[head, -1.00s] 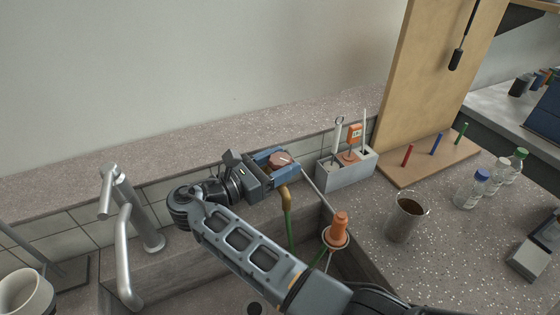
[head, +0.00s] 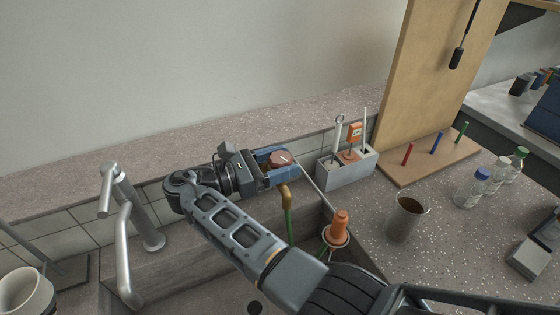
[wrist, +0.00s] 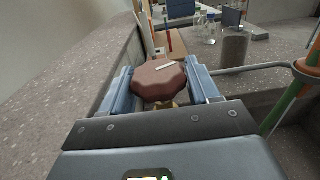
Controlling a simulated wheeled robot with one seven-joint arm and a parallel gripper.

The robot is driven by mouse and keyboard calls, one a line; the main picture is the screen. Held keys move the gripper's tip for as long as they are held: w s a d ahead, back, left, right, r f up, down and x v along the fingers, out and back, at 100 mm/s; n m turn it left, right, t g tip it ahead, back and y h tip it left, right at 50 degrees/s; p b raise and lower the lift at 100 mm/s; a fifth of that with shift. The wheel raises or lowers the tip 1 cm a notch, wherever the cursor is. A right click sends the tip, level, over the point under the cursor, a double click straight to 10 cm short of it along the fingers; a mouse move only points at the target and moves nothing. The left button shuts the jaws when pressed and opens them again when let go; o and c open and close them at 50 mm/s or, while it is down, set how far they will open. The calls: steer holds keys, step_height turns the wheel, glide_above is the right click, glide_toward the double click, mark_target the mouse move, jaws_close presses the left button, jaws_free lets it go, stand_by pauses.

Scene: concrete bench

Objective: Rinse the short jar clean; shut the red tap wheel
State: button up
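The red tap wheel (head: 281,159), dark red with a pale mark on top, is at the sink's back edge. It also shows in the wrist view (wrist: 160,84). My gripper (head: 275,165) has its two blue fingers on either side of the wheel, appearing to touch its rim; in the wrist view the fingers (wrist: 160,88) flank it closely. A glass jar (head: 407,219) with dark brown inside, probably the short jar, stands upright on the counter right of the sink, apart from my gripper. Below the wheel a brass-and-green spout (head: 287,205) points down into the sink.
An orange cone-shaped piece (head: 339,230) sits in a ring at the sink's right side. A grey caddy (head: 346,174) holds tools behind it. A steel faucet (head: 122,220) and a white mug (head: 24,293) are left. Capped bottles (head: 472,188) and a pegged board (head: 428,163) are right.

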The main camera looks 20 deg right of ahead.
mark_target(284, 157)
steer(key=shift+o, duration=1.3)
steer(key=shift+r, duration=0.1)
steer(key=shift+r, duration=0.25)
steer(key=r, duration=0.3)
steer(key=shift+s+d+r+p, duration=0.15)
steer(key=shift+d+r+p, duration=0.15)
steer(key=shift+r+p, duration=0.1)
steer(key=s+d+r, duration=0.5)
steer(key=d+r, duration=0.1)
steer(key=d, duration=0.3)
steer(key=shift+s+d+r+p, duration=0.2)
steer(key=shift+s+r+p, duration=0.05)
steer(key=shift+s+p, duration=0.1)
